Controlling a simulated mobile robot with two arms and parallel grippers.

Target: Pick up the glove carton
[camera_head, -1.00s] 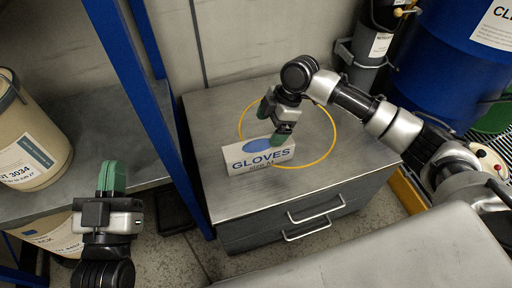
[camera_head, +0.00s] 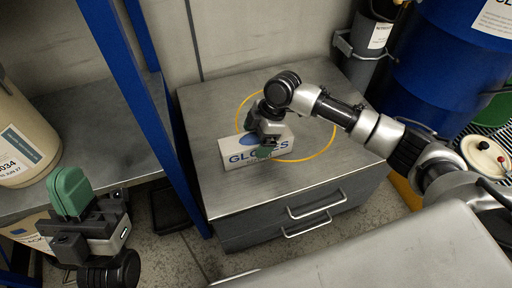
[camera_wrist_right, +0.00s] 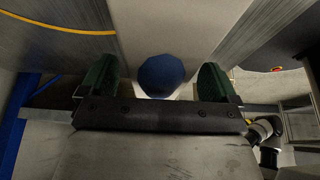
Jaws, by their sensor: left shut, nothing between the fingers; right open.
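In the right wrist view, the open green fingers (camera_wrist_right: 158,82) stand on both sides of the carton's pale top face with the blue oval (camera_wrist_right: 161,75). Whether they touch the carton cannot be told. My left gripper (camera_head: 70,192) is shut and empty, at the lower left in front of the shelf.
The cabinet top (camera_head: 225,105) is otherwise clear. A blue rack post (camera_head: 150,100) stands close to its left. A cream bucket (camera_head: 22,135) sits on the left shelf. A blue drum (camera_head: 440,65) and a grey container (camera_head: 372,40) stand at the back right.

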